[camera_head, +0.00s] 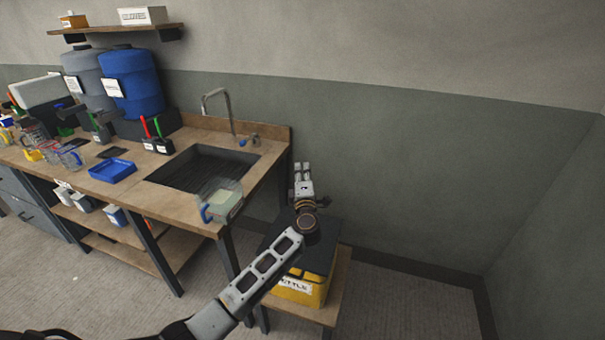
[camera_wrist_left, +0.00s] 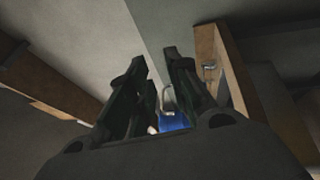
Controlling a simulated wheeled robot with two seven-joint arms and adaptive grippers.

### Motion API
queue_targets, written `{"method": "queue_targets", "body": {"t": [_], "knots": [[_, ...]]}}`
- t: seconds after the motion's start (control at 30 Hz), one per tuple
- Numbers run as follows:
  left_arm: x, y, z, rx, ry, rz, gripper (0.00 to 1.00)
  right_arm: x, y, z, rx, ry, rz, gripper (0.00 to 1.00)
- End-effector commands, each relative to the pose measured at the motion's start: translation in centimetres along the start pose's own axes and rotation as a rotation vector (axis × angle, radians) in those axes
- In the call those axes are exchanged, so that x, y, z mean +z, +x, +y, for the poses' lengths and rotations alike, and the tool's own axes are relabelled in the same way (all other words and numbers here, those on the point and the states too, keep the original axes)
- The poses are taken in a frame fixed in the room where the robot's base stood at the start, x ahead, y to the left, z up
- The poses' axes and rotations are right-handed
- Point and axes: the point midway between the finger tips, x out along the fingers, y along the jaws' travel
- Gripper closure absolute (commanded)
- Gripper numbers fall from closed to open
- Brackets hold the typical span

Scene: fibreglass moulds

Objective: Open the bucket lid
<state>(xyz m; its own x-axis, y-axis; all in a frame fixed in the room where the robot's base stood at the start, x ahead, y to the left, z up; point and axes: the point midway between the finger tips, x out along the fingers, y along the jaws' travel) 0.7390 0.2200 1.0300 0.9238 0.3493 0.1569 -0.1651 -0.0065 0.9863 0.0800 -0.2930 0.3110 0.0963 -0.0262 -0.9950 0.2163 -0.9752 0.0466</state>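A yellow bucket (camera_head: 299,291) with a white label stands on a low wooden stand right of the workbench. Its dark lid (camera_head: 322,254) lies on top and looks closed; my left arm hides part of the bucket and lid. My left gripper (camera_head: 302,167) is above and behind the lid, apart from it, with its fingers pointing up in the head view. In the left wrist view the fingers (camera_wrist_left: 162,70) are apart with nothing between them. The bucket is not seen in that view. My right gripper is not in view.
The low stand (camera_head: 342,283) sits near the grey wall. The workbench (camera_head: 262,192) on its left holds a sink (camera_head: 205,168), a faucet (camera_head: 229,110), a clear jug (camera_head: 222,201) at the front corner, and a blue tray (camera_head: 113,171). Floor right of the stand is free.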

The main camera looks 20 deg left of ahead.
Motion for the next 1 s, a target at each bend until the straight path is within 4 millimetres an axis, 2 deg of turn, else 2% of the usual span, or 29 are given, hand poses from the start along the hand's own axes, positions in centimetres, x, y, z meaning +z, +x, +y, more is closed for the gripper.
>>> {"method": "queue_targets", "body": {"t": [0.17,0.47,1.0], "knots": [[0.0,-0.1,0.0,0.000,0.000,0.000,0.81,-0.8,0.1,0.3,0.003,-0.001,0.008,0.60],[0.1,-1.2,-0.1,-0.001,-0.001,-0.001,0.81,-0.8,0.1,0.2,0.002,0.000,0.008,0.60],[0.0,-6.4,-0.1,-0.002,-0.001,0.000,0.81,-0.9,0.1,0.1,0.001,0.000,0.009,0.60]]}}
